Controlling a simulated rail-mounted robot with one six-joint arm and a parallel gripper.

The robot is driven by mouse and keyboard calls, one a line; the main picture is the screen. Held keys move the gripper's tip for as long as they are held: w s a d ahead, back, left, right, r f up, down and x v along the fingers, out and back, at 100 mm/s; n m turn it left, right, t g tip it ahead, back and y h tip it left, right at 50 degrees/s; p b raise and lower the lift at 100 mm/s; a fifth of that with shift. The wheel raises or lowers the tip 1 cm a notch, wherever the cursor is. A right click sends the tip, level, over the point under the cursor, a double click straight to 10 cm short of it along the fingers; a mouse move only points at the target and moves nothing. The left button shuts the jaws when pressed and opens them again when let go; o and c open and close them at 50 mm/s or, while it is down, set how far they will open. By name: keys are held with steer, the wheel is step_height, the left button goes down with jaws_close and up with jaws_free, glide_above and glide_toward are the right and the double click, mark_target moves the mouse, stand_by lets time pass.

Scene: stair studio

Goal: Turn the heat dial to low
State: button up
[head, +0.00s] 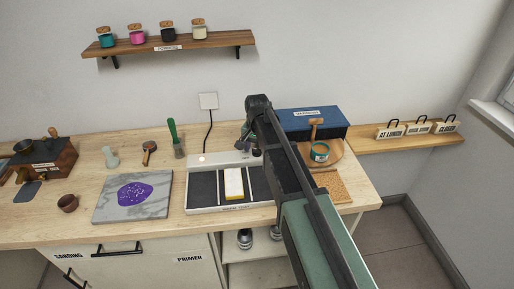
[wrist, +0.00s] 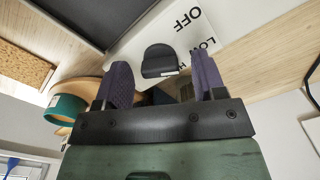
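The heat dial (wrist: 160,61) is a dark rounded knob on a white panel (wrist: 205,42) in the wrist view. The panel bears the words OFF and LOW, and part of another word starting with H. A small pale mark shows at the knob's lower edge; I cannot tell which setting it points to. My gripper (wrist: 161,78) is open, its two purple-padded fingers standing apart on either side of the knob in the picture. I see no clear contact. In the head view my arm covers much of the right end of the white heating unit (head: 205,209).
A yellow-white block (head: 233,183) lies on the unit's dark plate. A marble slab (head: 105,207) lies left.

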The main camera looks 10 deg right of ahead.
mark_target(257, 149)
steer(key=shift+r, duration=0.1)
step_height(257, 149, up, 11)
steer(key=p, duration=1.1)
steer(key=shift+f, duration=0.2)
steer(key=s+f+n+b, duration=0.2)
steer(key=s+n, duration=0.1)
steer(key=s, duration=0.8)
steer(key=s+f+n+b, duration=0.2)
steer(key=s+n, duration=0.2)
steer(key=s, duration=0.8)
steer(key=shift+f+b, duration=0.3)
steer(key=shift+b, duration=0.1)
